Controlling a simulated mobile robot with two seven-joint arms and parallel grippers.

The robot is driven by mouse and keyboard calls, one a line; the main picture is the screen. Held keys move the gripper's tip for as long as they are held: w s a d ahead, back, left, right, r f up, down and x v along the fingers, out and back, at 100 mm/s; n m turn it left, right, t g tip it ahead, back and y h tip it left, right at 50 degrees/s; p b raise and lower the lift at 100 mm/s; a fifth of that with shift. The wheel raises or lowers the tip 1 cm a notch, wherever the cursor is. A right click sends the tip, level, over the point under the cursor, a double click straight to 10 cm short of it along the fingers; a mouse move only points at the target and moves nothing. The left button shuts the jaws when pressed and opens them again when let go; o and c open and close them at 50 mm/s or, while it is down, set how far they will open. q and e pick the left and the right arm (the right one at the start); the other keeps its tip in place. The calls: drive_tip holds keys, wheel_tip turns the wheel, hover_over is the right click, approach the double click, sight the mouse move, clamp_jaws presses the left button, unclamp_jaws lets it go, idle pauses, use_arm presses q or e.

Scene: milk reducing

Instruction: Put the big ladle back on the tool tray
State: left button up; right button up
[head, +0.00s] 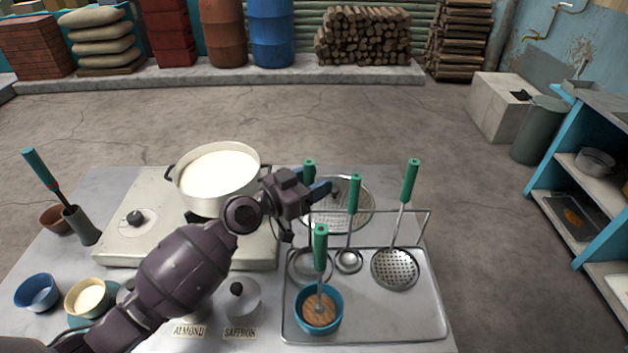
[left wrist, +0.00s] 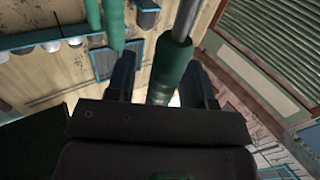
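The big ladle, its wide bowl (head: 310,265) partly hidden behind another handle, is at the left of the tool tray (head: 425,315) on the wire rack. Its green handle (head: 309,166) rises behind my left gripper (head: 318,190), which reaches in from the left. In the left wrist view a green handle (left wrist: 171,82) lies between the two fingers of my left gripper (left wrist: 165,78), with small gaps beside it, so the fingers look open around it. My right gripper is not in view.
A small ladle (head: 348,260) and a skimmer (head: 395,268) hang to the right. A blue bowl (head: 320,328) with a green-handled tool stands at the tray's front left. A pot of milk (head: 218,175) stands behind my arm. The tray's right front is clear.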

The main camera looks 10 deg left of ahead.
use_arm(q)
drive_tip(key=shift+r, duration=0.15)
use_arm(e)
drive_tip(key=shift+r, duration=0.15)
use_arm(q)
drive_tip(key=shift+s+a, duration=0.15)
drive_tip(key=shift+a, duration=0.05)
drive_tip(key=b+v, duration=0.2)
drive_tip(key=v, duration=0.9)
drive_tip(key=shift+s+a+b, duration=0.15)
drive_tip(key=shift+s+b, duration=0.05)
drive_tip(key=shift+b, duration=0.15)
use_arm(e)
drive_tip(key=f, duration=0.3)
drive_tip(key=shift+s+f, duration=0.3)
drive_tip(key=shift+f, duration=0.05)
use_arm(q)
drive_tip(key=shift+r, duration=0.1)
